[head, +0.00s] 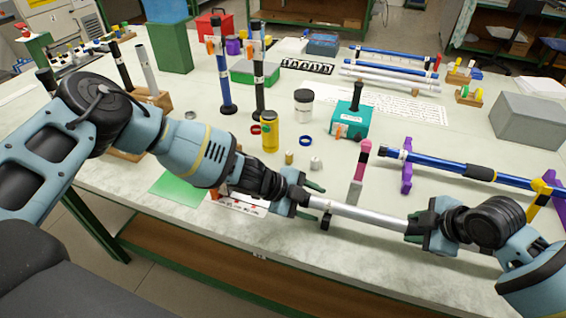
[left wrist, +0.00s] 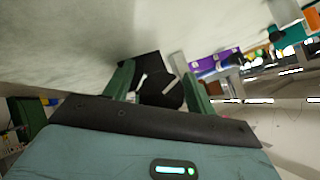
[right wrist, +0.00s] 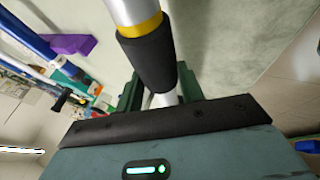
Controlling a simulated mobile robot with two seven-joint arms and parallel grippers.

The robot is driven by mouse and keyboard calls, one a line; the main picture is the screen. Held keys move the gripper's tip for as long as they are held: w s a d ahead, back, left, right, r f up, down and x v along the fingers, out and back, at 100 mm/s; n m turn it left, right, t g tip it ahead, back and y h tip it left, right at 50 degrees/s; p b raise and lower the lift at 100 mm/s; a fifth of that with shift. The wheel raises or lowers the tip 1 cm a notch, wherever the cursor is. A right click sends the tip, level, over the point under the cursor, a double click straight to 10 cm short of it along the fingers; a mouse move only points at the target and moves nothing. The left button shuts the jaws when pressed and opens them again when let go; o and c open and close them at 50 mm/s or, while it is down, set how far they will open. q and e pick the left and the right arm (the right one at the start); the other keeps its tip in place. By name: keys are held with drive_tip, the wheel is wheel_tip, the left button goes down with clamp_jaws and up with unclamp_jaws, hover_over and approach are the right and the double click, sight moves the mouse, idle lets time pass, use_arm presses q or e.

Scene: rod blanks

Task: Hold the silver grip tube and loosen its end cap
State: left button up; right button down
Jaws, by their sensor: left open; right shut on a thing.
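The silver grip tube (head: 365,216) lies level above the table's front edge, between my two grippers. My right gripper (head: 413,229) is shut on it near its right end. In the right wrist view, the tube's black foam sleeve (right wrist: 152,62) and yellow ring (right wrist: 140,27) show just past the fingers. My left gripper (head: 306,197) is open at the tube's left end. In the left wrist view, a black rounded end, apparently the end cap (left wrist: 160,90), lies between the two green fingers. I cannot tell whether they touch it.
A pink-topped stand (head: 361,165) rises just behind the tube. A blue rod (head: 435,164) rests on purple (head: 407,178) and yellow supports at the right. A yellow can (head: 270,132) and a teal box (head: 348,122) stand further back. Room in front of the table edge looks free.

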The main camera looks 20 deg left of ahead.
use_arm(q)
drive_tip(key=shift+d+m+t, duration=0.2)
drive_tip(key=shift+m+t, duration=0.3)
drive_tip(key=shift+t, duration=0.3)
drive_tip(key=shift+w+a+r+m+t+h, duration=0.1)
drive_tip(key=shift+a+m+t+h, duration=0.1)
drive_tip(key=shift+m+t+h, duration=0.6)
